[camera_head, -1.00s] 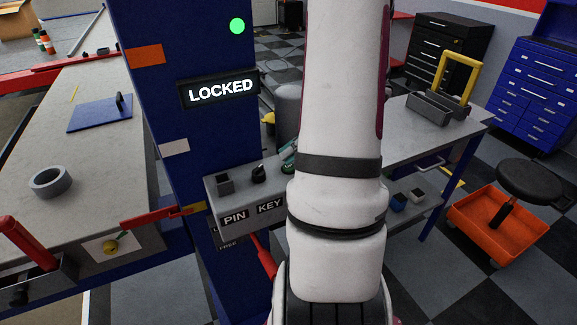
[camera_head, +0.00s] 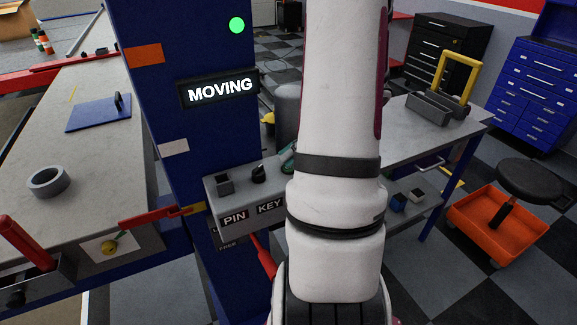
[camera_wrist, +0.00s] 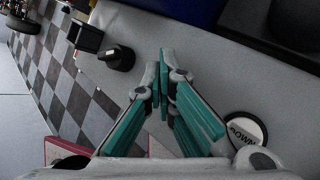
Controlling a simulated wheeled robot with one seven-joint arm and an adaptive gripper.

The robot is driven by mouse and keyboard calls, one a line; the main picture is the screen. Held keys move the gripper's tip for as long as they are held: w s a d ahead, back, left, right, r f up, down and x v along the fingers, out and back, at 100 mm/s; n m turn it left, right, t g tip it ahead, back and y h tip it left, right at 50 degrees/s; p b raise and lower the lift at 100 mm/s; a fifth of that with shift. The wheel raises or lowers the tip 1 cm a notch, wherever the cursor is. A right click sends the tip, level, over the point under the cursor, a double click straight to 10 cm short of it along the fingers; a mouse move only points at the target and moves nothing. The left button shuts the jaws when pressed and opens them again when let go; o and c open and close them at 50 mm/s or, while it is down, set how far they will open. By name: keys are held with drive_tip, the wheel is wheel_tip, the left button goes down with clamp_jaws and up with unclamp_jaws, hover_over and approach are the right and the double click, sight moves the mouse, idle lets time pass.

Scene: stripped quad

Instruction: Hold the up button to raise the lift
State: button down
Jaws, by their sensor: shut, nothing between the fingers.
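The blue lift post (camera_head: 190,125) stands left of centre in the head view, and its display (camera_head: 221,91) reads MOVING. A grey control box (camera_head: 212,192) with PIN and KEY labels is fixed to it. My gripper (camera_wrist: 162,62) is shut and empty, its teal fingers together with the tips at the grey box top. In the wrist view a round, dark-rimmed button (camera_wrist: 247,127) with partly covered lettering, seemingly DOWN, lies right of the fingers. I cannot make out the up button; the fingers may hide it. In the head view my arm hides most of the gripper.
A black key knob (camera_wrist: 117,57) and a black square socket (camera_wrist: 86,38) stand left of the fingers. A grey workbench (camera_head: 60,140) is at left. A table (camera_head: 410,130) with a yellow-handled toolbox (camera_head: 440,108) and an orange-based stool (camera_head: 497,235) are at right.

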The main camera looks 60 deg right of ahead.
drive_tip(key=shift+r, duration=0.1)
idle(0.7)
drive_tip(key=shift+r+p, duration=0.65)
drive_tip(key=shift+r, duration=0.05)
drive_tip(key=shift+r+p, duration=1.8)
drive_tip(key=shift+r, duration=0.75)
drive_tip(key=shift+a, duration=0.1)
